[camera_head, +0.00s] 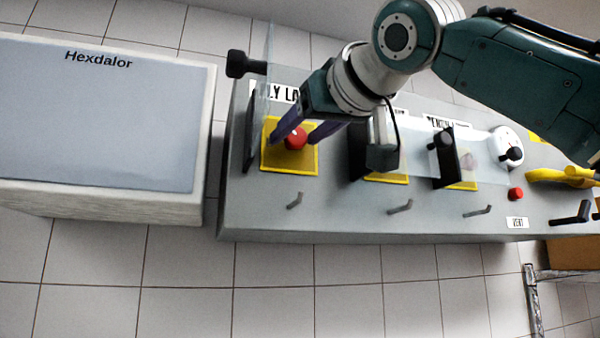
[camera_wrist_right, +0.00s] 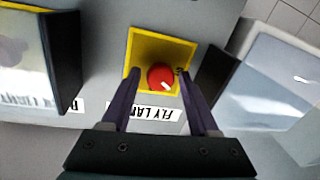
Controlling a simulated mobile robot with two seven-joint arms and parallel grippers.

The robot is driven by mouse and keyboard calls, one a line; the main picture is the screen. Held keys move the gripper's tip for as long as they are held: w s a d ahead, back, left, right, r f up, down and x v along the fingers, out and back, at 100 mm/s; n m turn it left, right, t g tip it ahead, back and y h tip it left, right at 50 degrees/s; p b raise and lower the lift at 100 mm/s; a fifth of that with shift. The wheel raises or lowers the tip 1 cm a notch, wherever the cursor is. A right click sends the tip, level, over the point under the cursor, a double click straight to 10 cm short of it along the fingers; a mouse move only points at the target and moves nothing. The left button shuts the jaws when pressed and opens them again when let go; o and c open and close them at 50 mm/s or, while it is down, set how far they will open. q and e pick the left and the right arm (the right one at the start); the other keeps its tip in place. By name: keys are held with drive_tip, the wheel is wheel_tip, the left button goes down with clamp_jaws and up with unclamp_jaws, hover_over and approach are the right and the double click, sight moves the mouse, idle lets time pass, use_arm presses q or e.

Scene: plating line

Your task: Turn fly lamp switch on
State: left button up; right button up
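The fly lamp switch (camera_head: 295,138) is a round red knob on a yellow square plate (camera_head: 308,165) on the grey panel. My left gripper is not in view.
A clear cover (camera_head: 270,50) with a black knob stands raised by the fly lamp plate. Covered switches (camera_head: 385,176) lie to the right on the grey panel (camera_head: 340,220), with small levers along its front. A Hexdalor box (camera_head: 202,170) stands left.

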clamp_jaws()
idle(0.4)
drive_tip(key=shift+f+m+b, duration=0.2)
drive_tip(key=shift+m+b, duration=0.8)
drive_tip(key=shift+b, duration=0.1)
drive_tip(key=m+b, duration=0.2)
drive_tip(key=shift+a+f+m+t, duration=0.1)
drive_tip(key=shift+m+t, duration=0.2)
drive_tip(key=m+b, duration=0.2)
drive_tip(key=m, duration=0.1)
drive_tip(key=shift+m+t, duration=0.3)
drive_tip(key=shift+m, duration=0.1)
drive_tip(key=shift+m+b, duration=0.8)
drive_tip(key=shift+m, duration=0.9)
drive_tip(key=shift+r, duration=0.2)
